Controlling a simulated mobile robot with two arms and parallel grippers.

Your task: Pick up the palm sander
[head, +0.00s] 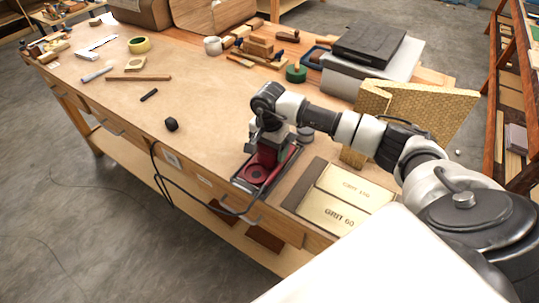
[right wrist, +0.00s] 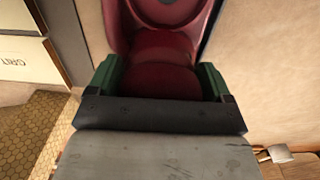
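The palm sander (head: 257,173) is red with a dark base. It sits near the table's front edge, on or beside a dark flat strip. My right gripper (head: 265,146) points down onto its top from above. In the right wrist view the sander's red body (right wrist: 165,80) lies between the two green-sided fingers (right wrist: 160,82). The fingers stand apart at both sides, close against the body; whether they press on it I cannot tell. The sander's upper part is partly hidden by the gripper. My left gripper is not in view.
Sandpaper packs marked GRIT (head: 333,212) lie right of the sander, with a yellow angled board (head: 420,105) behind. A black cord (head: 160,180) hangs over the front edge. The table's middle (head: 200,95) is clear.

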